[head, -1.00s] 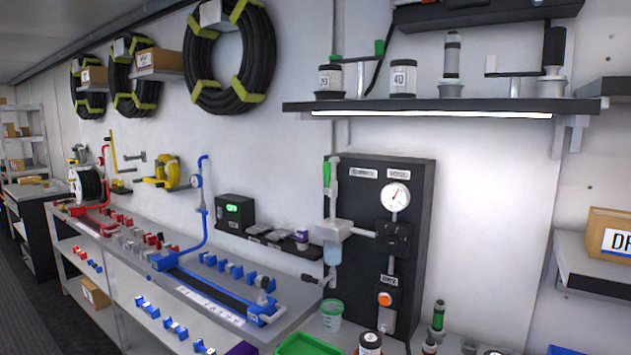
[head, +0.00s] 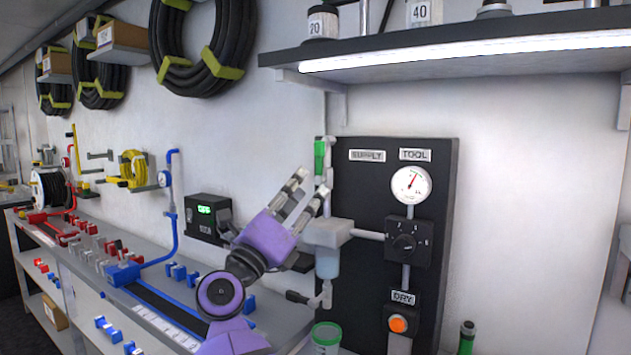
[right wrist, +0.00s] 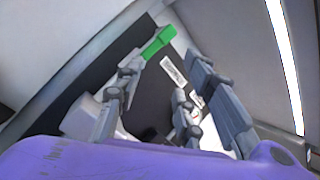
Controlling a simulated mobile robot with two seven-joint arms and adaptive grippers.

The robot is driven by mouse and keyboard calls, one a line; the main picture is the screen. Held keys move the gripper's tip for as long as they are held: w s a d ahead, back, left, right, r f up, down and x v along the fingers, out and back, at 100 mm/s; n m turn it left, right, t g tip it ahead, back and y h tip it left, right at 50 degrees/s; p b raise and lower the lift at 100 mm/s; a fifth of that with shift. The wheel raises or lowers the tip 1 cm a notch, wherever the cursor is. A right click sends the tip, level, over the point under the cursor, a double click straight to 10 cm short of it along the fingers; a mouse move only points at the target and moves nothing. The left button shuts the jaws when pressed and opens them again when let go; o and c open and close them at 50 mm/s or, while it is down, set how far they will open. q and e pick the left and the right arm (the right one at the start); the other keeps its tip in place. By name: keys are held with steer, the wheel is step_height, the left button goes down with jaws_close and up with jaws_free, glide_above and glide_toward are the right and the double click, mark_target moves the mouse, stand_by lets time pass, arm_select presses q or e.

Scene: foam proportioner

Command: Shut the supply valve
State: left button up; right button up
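The supply valve is on the left edge of a black panel (head: 360,235), beside the SUPPLY label (head: 367,155). Its green handle (head: 320,157) stands upright, along the pipe. My purple right gripper (head: 312,184) is open and empty, just below and left of the handle, with its fingers pointing up toward it. In the right wrist view the green handle (right wrist: 158,42) shows beyond the open right gripper (right wrist: 165,62), nearer the left finger. I see no contact between them. My left gripper is out of view.
Below the valve hangs a clear bowl (head: 327,262) under a pale filter head. To the right are a gauge (head: 411,185), a black dial (head: 405,243) and an orange button (head: 398,323). A lit shelf (head: 460,50) overhangs the panel.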

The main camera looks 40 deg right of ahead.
mark_target(318, 160)
steer(key=w+d+r+m+y, duration=0.1)
steer(key=d+r+m+y, duration=0.1)
steer(key=w+d+r+m+g+y, duration=0.1)
steer(key=w+d+r+m+y, duration=0.1)
steer(key=m, duration=0.1)
steer(key=w+d+r+m+y+b, duration=0.1)
steer(key=d+r+m, duration=0.1)
steer(key=d, duration=0.1)
steer(key=shift+w+m+g+y, duration=0.2)
steer(key=shift+m+g+y, duration=0.1)
steer(key=shift+g+y, duration=0.1)
steer(key=shift+w+d, duration=0.15)
steer(key=shift+d, duration=0.3)
jaws_close()
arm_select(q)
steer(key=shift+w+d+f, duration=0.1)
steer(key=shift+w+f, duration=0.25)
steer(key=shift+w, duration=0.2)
